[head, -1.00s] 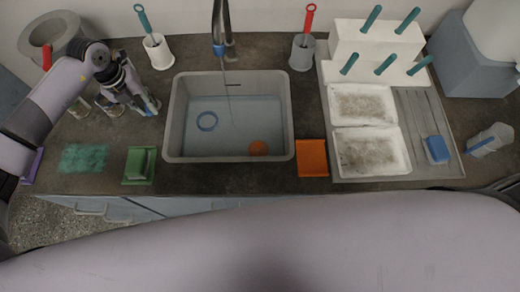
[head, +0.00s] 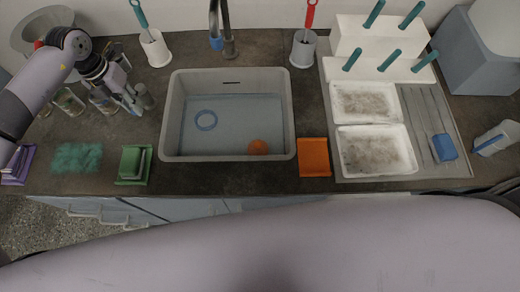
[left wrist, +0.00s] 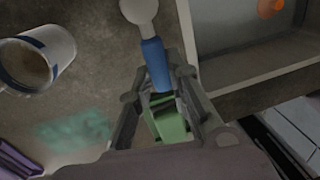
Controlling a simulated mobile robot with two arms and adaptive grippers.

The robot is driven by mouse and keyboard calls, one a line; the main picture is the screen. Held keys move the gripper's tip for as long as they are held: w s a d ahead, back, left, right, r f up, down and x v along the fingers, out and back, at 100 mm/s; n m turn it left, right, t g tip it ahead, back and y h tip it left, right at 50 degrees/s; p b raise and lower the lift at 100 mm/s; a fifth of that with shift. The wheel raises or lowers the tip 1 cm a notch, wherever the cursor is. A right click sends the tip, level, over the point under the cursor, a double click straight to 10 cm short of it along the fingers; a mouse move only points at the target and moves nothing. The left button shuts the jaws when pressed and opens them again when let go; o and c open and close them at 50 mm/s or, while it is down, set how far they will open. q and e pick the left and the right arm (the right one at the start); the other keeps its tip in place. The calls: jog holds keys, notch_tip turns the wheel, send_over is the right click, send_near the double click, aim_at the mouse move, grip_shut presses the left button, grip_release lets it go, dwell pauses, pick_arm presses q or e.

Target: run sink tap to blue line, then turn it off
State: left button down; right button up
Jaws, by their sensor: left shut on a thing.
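The sink basin (head: 168,120) holds clear bluish water, with a blue ring (head: 206,120) and an orange ball (head: 258,147) in it. A short dark mark shows on its back wall; I cannot make out a blue line. The tap (head: 225,30) has a blue tip over the basin's back edge, with no stream visible. My left gripper (head: 133,103) is left of the sink by a grey round post (head: 146,96). In the left wrist view, my left gripper (left wrist: 165,98) is shut on a blue handle (left wrist: 153,62) that joins a pale round hub. My right gripper is out of view.
A green sponge holder (head: 120,180), teal cloth (head: 78,158) and glass jars (head: 68,101) are near my left arm. Brush holders (head: 155,50) flank the tap.

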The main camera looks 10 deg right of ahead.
pick_arm(q)
jog(key=shift+w+a+r, duration=0.15)
jog(key=shift+r, duration=0.05)
jog(key=c, duration=1.6)
grip_release()
jog(key=shift+f, duration=0.1)
jog(key=shift+o, duration=0.8)
notch_tip(320, 180, up, 12)
jog(key=a, duration=0.1)
jog(key=shift+a, duration=0.4)
jog(key=shift+f, duration=0.2)
